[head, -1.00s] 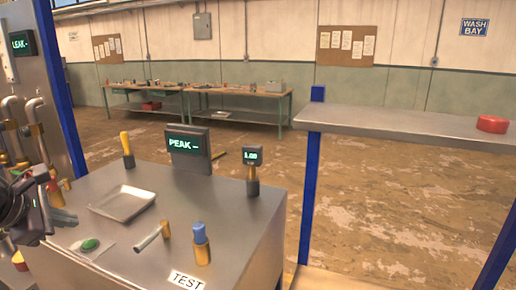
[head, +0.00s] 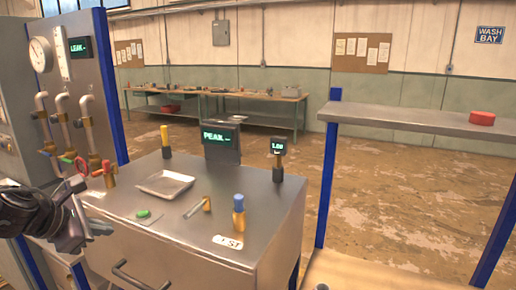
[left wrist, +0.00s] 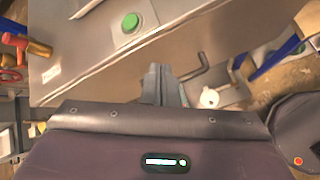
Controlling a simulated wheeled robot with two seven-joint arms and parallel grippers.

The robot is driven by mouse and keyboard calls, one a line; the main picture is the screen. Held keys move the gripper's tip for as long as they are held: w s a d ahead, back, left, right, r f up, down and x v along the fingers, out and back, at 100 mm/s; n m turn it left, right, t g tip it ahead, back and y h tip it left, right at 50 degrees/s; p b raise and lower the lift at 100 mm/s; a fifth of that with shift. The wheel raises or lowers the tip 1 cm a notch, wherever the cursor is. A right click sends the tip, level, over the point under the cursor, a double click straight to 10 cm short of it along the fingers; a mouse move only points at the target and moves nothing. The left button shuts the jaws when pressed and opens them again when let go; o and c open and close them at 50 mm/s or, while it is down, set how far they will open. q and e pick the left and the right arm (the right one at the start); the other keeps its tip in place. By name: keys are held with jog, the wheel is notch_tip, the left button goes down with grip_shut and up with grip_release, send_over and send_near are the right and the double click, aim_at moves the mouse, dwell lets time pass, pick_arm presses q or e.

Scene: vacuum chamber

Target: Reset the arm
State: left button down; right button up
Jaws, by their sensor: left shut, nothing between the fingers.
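My left gripper (head: 80,226) is at the left of the head view, beside the front left corner of the metal test bench (head: 210,225). Its fingers are closed together and empty. In the left wrist view the closed fingers (left wrist: 164,84) point toward the bench's front side and its dark drawer handle (left wrist: 190,72). They look apart from the bench. My right gripper is not in view.
On the bench are a silver tray (head: 165,184), a green button (head: 143,213), a metal T-shaped piece (head: 197,206) and a blue-topped brass fitting (head: 239,215). Piped valves (head: 68,135) stand at left. A shelf (head: 410,122) with a red round object (head: 482,118) stands at right.

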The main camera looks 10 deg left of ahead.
pick_arm(q)
jog(key=d+f+n+t+h, duration=0.1)
jog(key=d+f+n+t, duration=0.1)
jog(key=d+f+n, duration=1.45)
jog(key=s+d+f+n+g+y, duration=0.25)
jog(key=s+f+n+g, duration=0.2)
jog(key=s+n, duration=0.75)
jog(key=s+d+f+n+g+y, duration=0.1)
jog(key=s+d+f+n+g, duration=0.45)
jog(key=n, duration=1.05)
jog(key=s+a+f, duration=0.2)
jog(key=f, duration=1.3)
jog(key=s+a+f, duration=0.1)
jog(key=s+f, duration=0.1)
jog(key=f, duration=1.2)
jog(key=s+a+f, duration=0.1)
jog(key=s+f, duration=0.8)
jog(key=s+a+f+m, duration=0.1)
jog(key=s+a+f, duration=0.1)
jog(key=s+f, duration=0.7)
jog(key=shift+s+a+f+b, duration=0.3)
jog(key=shift+s+f, duration=0.05)
jog(key=shift+s, duration=0.25)
